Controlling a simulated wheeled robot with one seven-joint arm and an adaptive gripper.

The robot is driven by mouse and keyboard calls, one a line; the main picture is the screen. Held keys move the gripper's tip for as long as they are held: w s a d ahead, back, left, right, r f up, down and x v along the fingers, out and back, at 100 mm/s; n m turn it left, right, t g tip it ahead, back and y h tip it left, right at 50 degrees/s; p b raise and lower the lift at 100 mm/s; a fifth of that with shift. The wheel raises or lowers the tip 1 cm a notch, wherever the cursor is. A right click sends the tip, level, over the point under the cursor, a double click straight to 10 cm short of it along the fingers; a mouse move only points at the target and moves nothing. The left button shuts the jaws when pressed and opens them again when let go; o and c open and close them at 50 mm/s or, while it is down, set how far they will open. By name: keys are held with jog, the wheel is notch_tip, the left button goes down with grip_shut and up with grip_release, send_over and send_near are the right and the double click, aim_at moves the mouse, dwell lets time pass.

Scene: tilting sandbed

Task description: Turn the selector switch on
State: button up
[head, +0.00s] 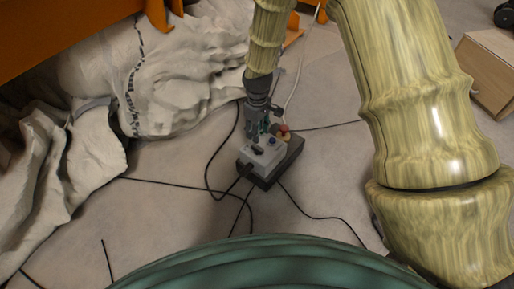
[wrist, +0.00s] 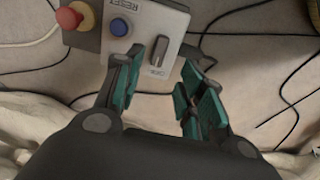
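The selector switch (wrist: 158,50) is a dark knob on a light grey control box (wrist: 177,22), next to a blue round button (wrist: 119,27). In the wrist view my gripper (wrist: 160,62) is open, its teal-padded fingers on either side of the lower part of the knob. I cannot tell whether a finger touches it. In the head view the control box (head: 262,158) sits on a dark base on the floor, with the selector switch (head: 258,149) on its top face. My gripper (head: 262,135) is at the far edge of the box, pointing down.
A red mushroom button (wrist: 70,17) on a yellow collar stands beside the grey box. Black cables (head: 210,165) run across the floor around the box. White draped fabric (head: 165,85) lies at the left under an orange frame (head: 60,35). A wooden box (head: 490,75) stands at the right.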

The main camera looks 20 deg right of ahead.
aim_at(257, 148)
notch_tip(257, 148, down, 9)
jog(key=b, duration=0.4)
grip_shut()
jog(key=shift+a, duration=0.15)
